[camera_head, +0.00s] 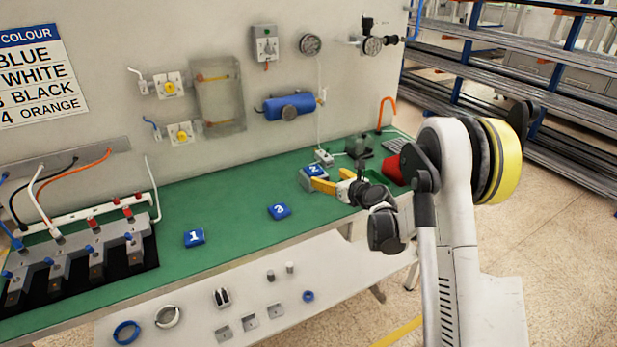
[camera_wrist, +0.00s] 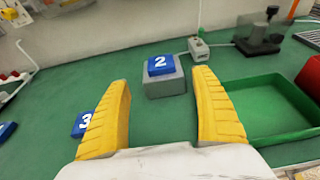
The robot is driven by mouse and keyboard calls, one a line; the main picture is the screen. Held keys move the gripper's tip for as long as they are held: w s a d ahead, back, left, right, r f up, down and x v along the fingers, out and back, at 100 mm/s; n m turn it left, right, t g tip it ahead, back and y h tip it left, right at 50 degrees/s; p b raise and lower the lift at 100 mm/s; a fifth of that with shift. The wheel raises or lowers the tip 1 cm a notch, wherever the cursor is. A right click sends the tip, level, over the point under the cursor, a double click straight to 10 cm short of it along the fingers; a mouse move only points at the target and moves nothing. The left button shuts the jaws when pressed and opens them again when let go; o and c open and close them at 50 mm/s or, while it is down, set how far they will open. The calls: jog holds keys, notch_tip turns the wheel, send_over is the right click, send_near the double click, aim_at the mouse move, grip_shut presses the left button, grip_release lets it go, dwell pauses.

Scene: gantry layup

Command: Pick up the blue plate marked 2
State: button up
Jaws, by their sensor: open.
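The blue plate marked 2 (camera_wrist: 161,65) lies on top of a grey block (camera_wrist: 166,85) on the green bench top. My gripper (camera_head: 312,177) has yellow fingers. In the wrist view its fingers (camera_wrist: 160,82) are spread wide and empty, with the plate ahead between their tips. I cannot tell the remaining distance. The blue plate marked 3 (camera_head: 279,211) lies flat on the bench, and its edge shows behind the left finger in the wrist view (camera_wrist: 82,124). The blue plate marked 1 (camera_head: 194,237) lies further left.
A green tray (camera_wrist: 265,122) is right of my right finger. A small grey box (camera_wrist: 199,51) with a cable stands behind the plate. A dark device on a stand (camera_wrist: 262,38) is at the back. A lower white shelf (camera_head: 190,315) holds small parts.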

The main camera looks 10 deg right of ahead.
aim_at(314, 169)
jog(key=b+x, duration=0.1)
jog(key=x, duration=0.3)
jog(key=shift+w+f, duration=0.2)
jog(key=shift+w, duration=0.1)
jog(key=b+x, duration=0.2)
jog(key=x, duration=0.3)
jog(key=shift+w+r, duration=0.15)
jog(key=shift+w, duration=0.1)
jog(key=c, duration=1.4)
jog(key=shift+o, duration=0.2)
jog(key=shift+r, duration=0.1)
